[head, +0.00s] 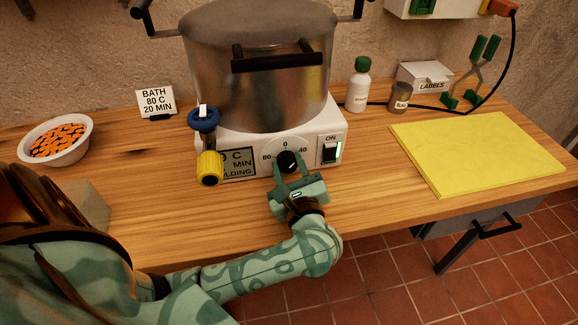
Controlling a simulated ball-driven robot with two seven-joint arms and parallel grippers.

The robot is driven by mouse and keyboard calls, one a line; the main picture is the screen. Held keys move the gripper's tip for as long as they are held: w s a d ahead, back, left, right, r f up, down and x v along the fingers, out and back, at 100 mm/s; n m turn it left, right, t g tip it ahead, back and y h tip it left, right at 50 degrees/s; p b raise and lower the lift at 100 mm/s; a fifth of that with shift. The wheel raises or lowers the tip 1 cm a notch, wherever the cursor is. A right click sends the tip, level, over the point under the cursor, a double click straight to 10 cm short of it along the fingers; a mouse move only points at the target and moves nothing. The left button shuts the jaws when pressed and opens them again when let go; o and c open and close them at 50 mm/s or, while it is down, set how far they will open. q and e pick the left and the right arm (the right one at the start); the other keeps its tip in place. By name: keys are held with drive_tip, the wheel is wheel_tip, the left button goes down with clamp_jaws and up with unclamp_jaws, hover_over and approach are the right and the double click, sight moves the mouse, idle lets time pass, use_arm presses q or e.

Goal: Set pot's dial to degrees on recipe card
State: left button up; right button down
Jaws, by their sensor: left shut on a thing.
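The recipe card (156,101) stands on the table left of the pot and reads BATH 80 C 20 MIN. The steel pot (225,70) sits on a white heater base (325,128). The black dial (288,160) is on the base's front, with 0 above it, 80 to its left and 40 to its right. Its white mark is too small to read exactly. My left gripper (287,174) is shut on the dial from the front. My right gripper is out of view.
A blue-and-yellow tap (207,150) sticks out left of the dial. A bowl of orange pieces (32,157) is at left. A white bottle (358,90), a small jar (400,98) and a yellow cloth (475,155) are at right.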

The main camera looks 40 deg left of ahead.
use_arm(q)
drive_tip(key=m+p, duration=0.1)
drive_tip(key=m, duration=0.1)
drive_tip(key=shift+m, duration=0.3)
drive_tip(key=m+p, duration=0.2)
drive_tip(key=m, duration=0.1)
drive_tip(key=shift+m, duration=0.4)
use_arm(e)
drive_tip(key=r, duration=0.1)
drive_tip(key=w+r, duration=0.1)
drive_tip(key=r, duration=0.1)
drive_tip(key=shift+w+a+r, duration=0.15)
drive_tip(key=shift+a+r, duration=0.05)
use_arm(q)
drive_tip(key=shift+f+p, duration=0.1)
drive_tip(key=shift+p, duration=0.2)
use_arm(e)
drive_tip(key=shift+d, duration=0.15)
use_arm(q)
drive_tip(key=o, duration=1)
